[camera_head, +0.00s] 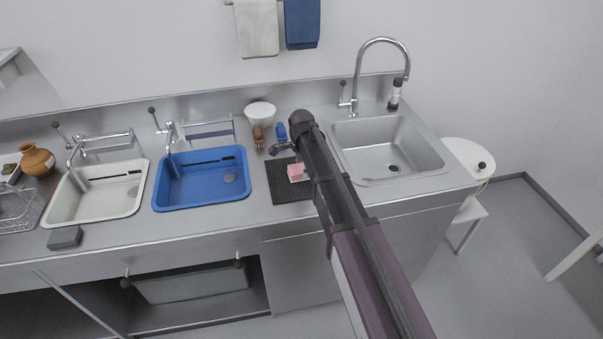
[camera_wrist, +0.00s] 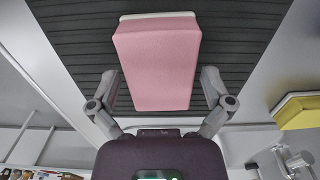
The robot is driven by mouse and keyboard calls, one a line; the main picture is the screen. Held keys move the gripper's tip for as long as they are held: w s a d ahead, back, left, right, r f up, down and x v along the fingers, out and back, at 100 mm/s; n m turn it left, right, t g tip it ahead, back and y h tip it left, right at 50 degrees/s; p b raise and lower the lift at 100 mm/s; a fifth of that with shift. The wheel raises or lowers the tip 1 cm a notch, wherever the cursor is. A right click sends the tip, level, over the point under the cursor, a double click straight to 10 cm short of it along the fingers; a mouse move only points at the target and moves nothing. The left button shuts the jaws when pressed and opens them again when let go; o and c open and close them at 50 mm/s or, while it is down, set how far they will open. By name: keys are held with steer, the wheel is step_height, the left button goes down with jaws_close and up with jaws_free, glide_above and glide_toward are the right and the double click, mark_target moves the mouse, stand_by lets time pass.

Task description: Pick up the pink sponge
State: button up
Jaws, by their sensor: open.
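The pink sponge (camera_head: 296,172) sits on a dark ribbed mat (camera_head: 283,189) between the blue basin and the steel sink. In the wrist view the sponge (camera_wrist: 157,62) is a pink block with a pale layer at its far end, lying over the dark ribbed mat (camera_wrist: 70,36). My gripper (camera_wrist: 160,104) is open, with one finger on either side of the sponge's near part. Gaps show between the fingers and the sponge. In the head view my gripper (camera_head: 288,150) is just above and beside the sponge, and my arm hides part of the mat.
A blue basin (camera_head: 203,199) and a white basin (camera_head: 62,208) stand to the left, and a steel sink (camera_head: 385,148) to the right. A white bowl (camera_head: 260,112) and brushes (camera_head: 258,135) stand behind the mat. A grey block (camera_head: 65,237) lies at the counter's front edge.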

steer(key=c, duration=0.8)
steer(key=shift+o, duration=0.2)
steer(key=shift+r, duration=0.15)
step_height(320, 180, up, 3)
steer(key=p, duration=0.3)
steer(key=shift+f, duration=0.2)
steer(key=s+d, duration=0.1)
steer(key=s, duration=0.4)
steer(key=s+d+r+p, duration=0.1)
steer(key=s, duration=0.4)
steer(key=s+d+r+p, duration=0.1)
steer(key=s+d, duration=0.1)
steer(key=s, duration=0.3)
steer(key=shift+s+d, duration=0.1)
steer(key=shift+s, duration=0.15)
steer(key=shift+o, duration=0.9)
steer(key=shift+c, duration=1.1)
